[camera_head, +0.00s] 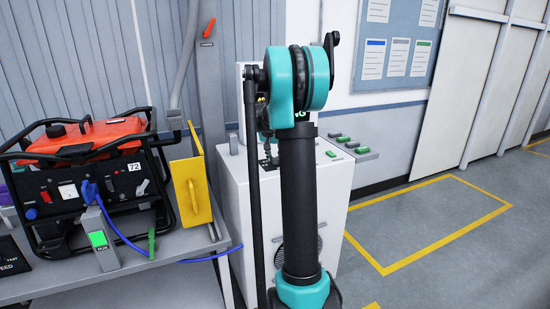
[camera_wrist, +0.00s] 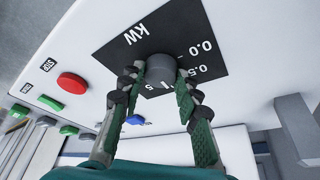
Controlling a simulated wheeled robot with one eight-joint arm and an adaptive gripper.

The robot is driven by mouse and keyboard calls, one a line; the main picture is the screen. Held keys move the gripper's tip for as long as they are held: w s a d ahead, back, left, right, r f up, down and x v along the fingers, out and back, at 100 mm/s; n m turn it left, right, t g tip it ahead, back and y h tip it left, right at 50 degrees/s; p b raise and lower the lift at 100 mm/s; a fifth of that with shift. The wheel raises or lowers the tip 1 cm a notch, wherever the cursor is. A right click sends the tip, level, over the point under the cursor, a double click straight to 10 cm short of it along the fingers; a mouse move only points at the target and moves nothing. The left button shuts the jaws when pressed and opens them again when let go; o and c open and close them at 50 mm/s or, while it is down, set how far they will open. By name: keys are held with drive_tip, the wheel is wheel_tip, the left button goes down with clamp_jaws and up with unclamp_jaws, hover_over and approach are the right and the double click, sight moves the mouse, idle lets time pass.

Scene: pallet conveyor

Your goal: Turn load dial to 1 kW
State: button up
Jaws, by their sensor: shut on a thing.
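The load dial (camera_wrist: 160,67) is a dark grey round knob on a black scale plate (camera_wrist: 118,47) marked kW, 0.0 and 0.5 in the wrist view. A further mark beside my fingers is partly covered. My gripper (camera_wrist: 160,76) has one finger on each side of the dial and is shut on it. I cannot make out a pointer on the knob, so its setting is unclear. In the head view my arm stands in front of the white cabinet (camera_head: 335,195) and hides the dial.
A red button (camera_wrist: 72,83), a blue button (camera_wrist: 135,119) and several green buttons lie near the dial. A grey upright bracket (camera_wrist: 298,130) stands at the right. In the head view, a red generator (camera_head: 95,135) sits on a bench at left; yellow-marked floor (camera_head: 430,220) is clear at right.

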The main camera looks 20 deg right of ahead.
drive_tip(key=o, duration=1.2)
drive_tip(key=shift+c, duration=0.2)
drive_tip(key=shift+r, duration=0.1)
drive_tip(key=v, duration=1.2)
drive_tip(key=shift+a, duration=0.1)
